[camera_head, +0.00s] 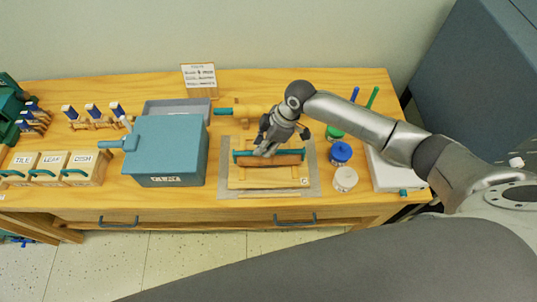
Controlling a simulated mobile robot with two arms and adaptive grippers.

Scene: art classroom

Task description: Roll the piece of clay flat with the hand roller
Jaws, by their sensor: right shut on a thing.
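A wooden board (240,180) lies on a grey mat (226,192) on the table. Over the board is the hand roller (243,153), with a long teal bar running left to right. A reddish-brown piece (285,160) shows along the near side of the bar; I cannot tell whether it is the clay or part of the roller. My right gripper (266,146) is shut on the roller's bar near its middle and hides part of it. My left gripper is not in view.
A teal box (175,150) stands left of the board. A wooden pin with a teal end (250,110) lies behind it. Jars with blue (341,152) and white lids (346,177) stand close on the right.

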